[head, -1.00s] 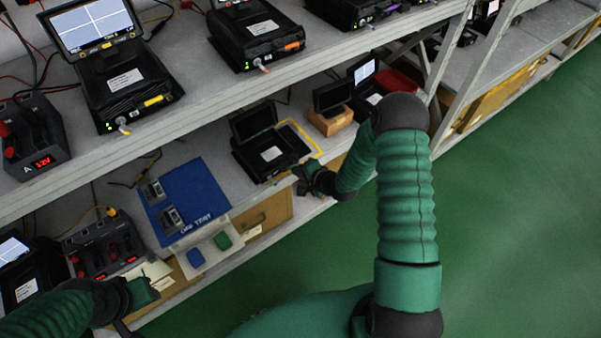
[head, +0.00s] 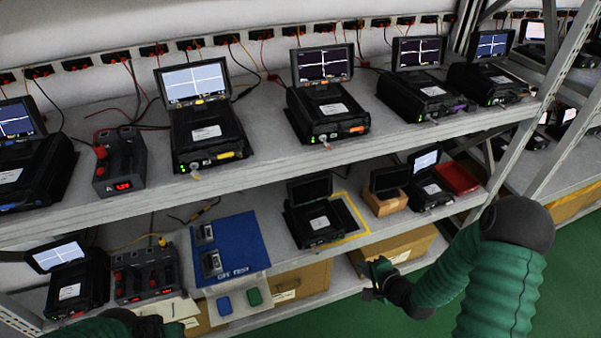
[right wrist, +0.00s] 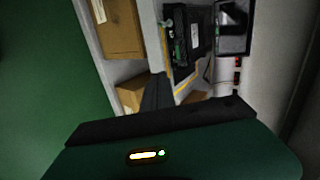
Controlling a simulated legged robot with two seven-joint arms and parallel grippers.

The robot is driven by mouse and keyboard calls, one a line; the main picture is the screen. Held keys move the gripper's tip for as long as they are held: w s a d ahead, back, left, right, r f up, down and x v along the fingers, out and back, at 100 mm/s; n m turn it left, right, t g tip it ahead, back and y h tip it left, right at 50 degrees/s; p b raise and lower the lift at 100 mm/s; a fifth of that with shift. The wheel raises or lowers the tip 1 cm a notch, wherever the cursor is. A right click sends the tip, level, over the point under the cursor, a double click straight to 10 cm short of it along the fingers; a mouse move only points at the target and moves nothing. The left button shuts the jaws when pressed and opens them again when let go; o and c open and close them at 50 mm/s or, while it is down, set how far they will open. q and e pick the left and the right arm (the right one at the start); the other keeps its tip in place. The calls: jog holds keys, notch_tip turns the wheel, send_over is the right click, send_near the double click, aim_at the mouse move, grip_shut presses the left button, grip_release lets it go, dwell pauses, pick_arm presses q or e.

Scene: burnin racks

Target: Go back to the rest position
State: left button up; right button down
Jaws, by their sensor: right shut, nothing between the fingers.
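My right gripper (head: 374,279) is in front of the lower shelf's front edge in the head view, below and to the right of a black device with a raised screen (head: 313,221). It is shut and holds nothing. In the right wrist view its dark fingers (right wrist: 157,92) point towards the shelf, where the same device (right wrist: 188,42) shows beyond them. My left gripper (head: 172,327) is at the bottom left of the head view, partly cut off by the frame; its fingers cannot be made out.
The lower shelf holds a blue mat (head: 232,248), a yellow-framed area (head: 350,214), a cardboard block (head: 386,202) and a red tray (head: 456,178). The upper shelf (head: 270,150) carries several black devices with screens. Cardboard boxes (head: 300,281) stand below. Green floor lies in front.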

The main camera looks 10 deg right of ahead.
jog(key=s+a+r+n+g+p, duration=0.2)
jog(key=s+a+r+n+g, duration=0.1)
jog(key=s+a+r+n, duration=0.3)
jog(key=s+a+r+n+g+h+p, duration=0.1)
jog(key=s+a+r+n+g+p, duration=0.2)
jog(key=s+r+n, duration=0.4)
notch_tip(320, 180, up, 4)
jog(key=a+n+g, duration=0.1)
jog(key=a+n, duration=0.1)
jog(key=n, duration=0.1)
jog(key=shift+a+r+g, duration=0.2)
jog(key=shift+a+g, duration=0.1)
jog(key=shift+a, duration=0.05)
jog(key=shift+d, duration=0.1)
jog(key=shift+d+f, duration=0.1)
jog(key=shift+d, duration=0.2)
